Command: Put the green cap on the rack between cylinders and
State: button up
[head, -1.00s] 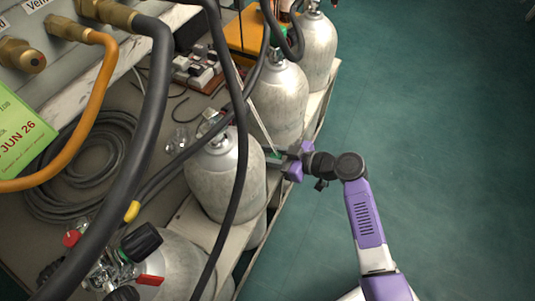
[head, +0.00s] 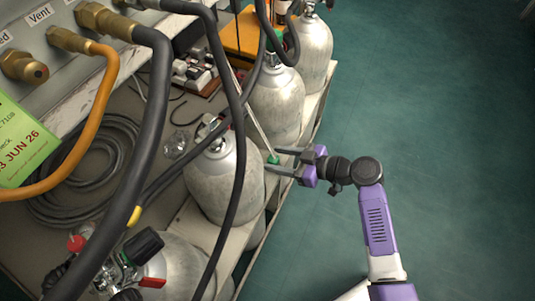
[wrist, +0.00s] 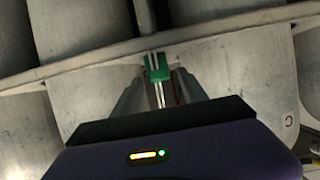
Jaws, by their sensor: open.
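The small green cap (head: 273,159) is at the rack's edge, in the gap between the near cylinder (head: 224,177) and the middle cylinder (head: 275,103). My gripper (head: 271,160) comes in from the right with its two fingers apart, one on each side of the cap. In the wrist view the green cap (wrist: 157,68) shows between the open fingertips, with pale stripes on it. I cannot tell whether a finger touches it. The rack (head: 238,240) is a pale shelf edge under the cylinders.
A thin pale strip (head: 257,125) runs down to the cap. Black hoses (head: 241,110) cross in front of the cylinders. A far cylinder (head: 313,52) stands at the back. A valve with red and black knobs (head: 125,262) is at lower left. The green floor (head: 440,120) at right is clear.

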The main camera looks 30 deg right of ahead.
jog(key=p+v, duration=0.1)
jog(key=v, duration=0.6)
jog(key=s+a+f+m+h, duration=0.1)
jog(key=s+f+m+h, duration=0.2)
jog(key=s, duration=0.4)
jog(key=s+a+f+m+h, duration=0.1)
jog(key=s+f+m+h, duration=0.25)
jog(key=s, duration=0.45)
jog(key=s+a+r+t, duration=0.1)
jog(key=s+r, duration=0.2)
jog(key=r, duration=0.4)
jog(key=s+a+r+t+h, duration=0.1)
jog(key=s+r, duration=0.3)
jog(key=r, duration=0.3)
jog(key=s+a+r+t, duration=0.2)
jog(key=s+r, duration=0.2)
jog(key=r, duration=0.3)
jog(key=shift+m, duration=0.35)
jog(key=shift+a, duration=0.15)
notch_tip(320, 180, up, 26)
jog(key=p, duration=2.6)
jog(key=shift+p, duration=0.3)
